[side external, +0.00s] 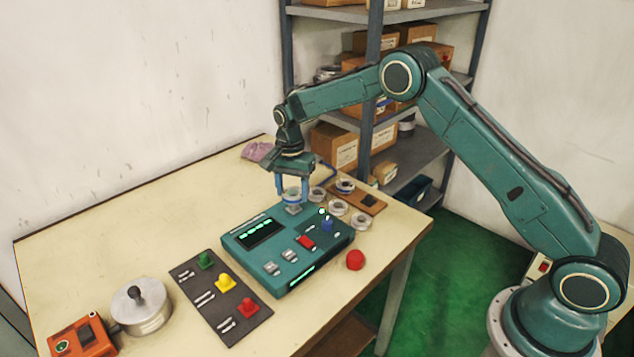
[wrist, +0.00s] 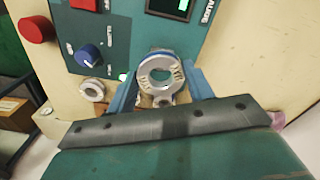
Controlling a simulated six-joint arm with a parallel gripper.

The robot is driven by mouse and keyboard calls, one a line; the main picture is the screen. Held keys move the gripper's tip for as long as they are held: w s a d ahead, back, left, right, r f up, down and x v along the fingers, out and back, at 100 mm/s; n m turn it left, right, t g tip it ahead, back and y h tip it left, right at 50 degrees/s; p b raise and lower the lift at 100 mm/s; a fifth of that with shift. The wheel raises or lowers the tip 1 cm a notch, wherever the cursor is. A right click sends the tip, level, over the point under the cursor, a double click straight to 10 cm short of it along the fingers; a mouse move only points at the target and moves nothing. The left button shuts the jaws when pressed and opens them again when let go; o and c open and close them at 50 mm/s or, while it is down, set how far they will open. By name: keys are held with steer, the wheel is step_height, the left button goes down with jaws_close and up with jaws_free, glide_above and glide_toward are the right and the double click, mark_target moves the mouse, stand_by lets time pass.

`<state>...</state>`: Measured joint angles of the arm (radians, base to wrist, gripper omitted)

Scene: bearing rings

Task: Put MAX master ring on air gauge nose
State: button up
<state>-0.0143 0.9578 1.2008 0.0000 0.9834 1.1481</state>
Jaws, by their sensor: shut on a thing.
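My gripper (side external: 292,190) points down over the back edge of the teal air gauge (side external: 262,262). Its blue fingers are shut on a pale metal ring (side external: 291,195). In the wrist view, my gripper (wrist: 161,88) has one finger on each side of the ring (wrist: 146,79), which faces the camera with its bore visible. A small grey metal part shows just under the ring in the side view, at the gauge's back edge; I cannot tell whether the ring is around it or above it. No MAX marking is readable. The gauge panel (wrist: 112,50) fills the upper wrist view.
Several loose rings stand right of my gripper, one (side external: 338,208) beside the gauge, near a wooden board (side external: 372,203). A dark panel with coloured buttons (side external: 221,297) lies at left.

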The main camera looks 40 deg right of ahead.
steer(key=shift+f, duration=1.7)
stand_by(1.9)
steer(key=o, duration=1.2)
steer(key=shift+o, duration=0.2)
steer(key=shift+r, duration=3.7)
